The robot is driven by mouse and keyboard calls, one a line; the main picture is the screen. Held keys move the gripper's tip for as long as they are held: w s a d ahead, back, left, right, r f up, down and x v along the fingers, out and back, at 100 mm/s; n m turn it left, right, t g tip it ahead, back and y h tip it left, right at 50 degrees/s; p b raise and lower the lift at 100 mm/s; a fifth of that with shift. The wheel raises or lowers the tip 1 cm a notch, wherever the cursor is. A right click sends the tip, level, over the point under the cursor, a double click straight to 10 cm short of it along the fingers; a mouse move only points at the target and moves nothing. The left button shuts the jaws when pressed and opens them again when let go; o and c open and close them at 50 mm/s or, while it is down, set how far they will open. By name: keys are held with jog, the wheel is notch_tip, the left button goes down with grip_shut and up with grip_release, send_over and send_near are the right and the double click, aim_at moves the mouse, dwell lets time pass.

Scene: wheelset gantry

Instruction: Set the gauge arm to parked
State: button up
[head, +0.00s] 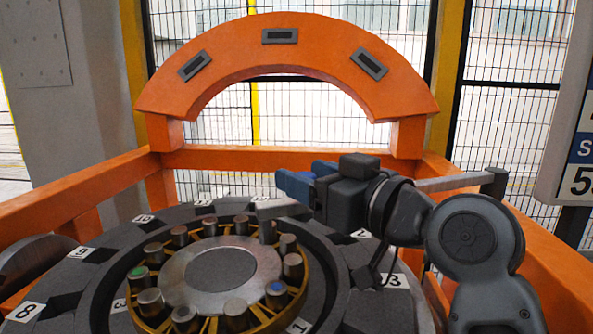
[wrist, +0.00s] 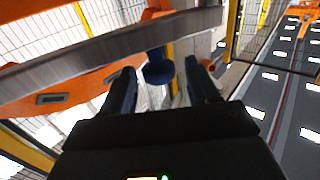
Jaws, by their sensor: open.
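The gauge arm (head: 455,183) is a grey bar running left from a dark post (head: 495,182) on the right of the orange frame. My gripper hides its middle; a grey end piece (head: 284,207) shows left of the gripper, over the wheelset. In the wrist view the bar (wrist: 110,48) crosses the top, with a blue knob (wrist: 158,68) hanging from it. My gripper (head: 305,178) has dark blue fingers and is open at the bar. In the wrist view the knob appears between the fingertips (wrist: 160,78); I cannot tell whether either finger touches it.
Below lies a round dark table (head: 360,295) with number labels and a brass-coloured ring of several pegs (head: 235,308). An orange arch (head: 280,50) stands behind, with orange rails (head: 80,195) at the sides. A mesh fence is beyond. A sign (head: 575,150) stands at far right.

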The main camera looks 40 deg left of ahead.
jog(key=x, duration=0.3)
jog(key=shift+r, duration=0.15)
grip_shut()
dwell(0.5)
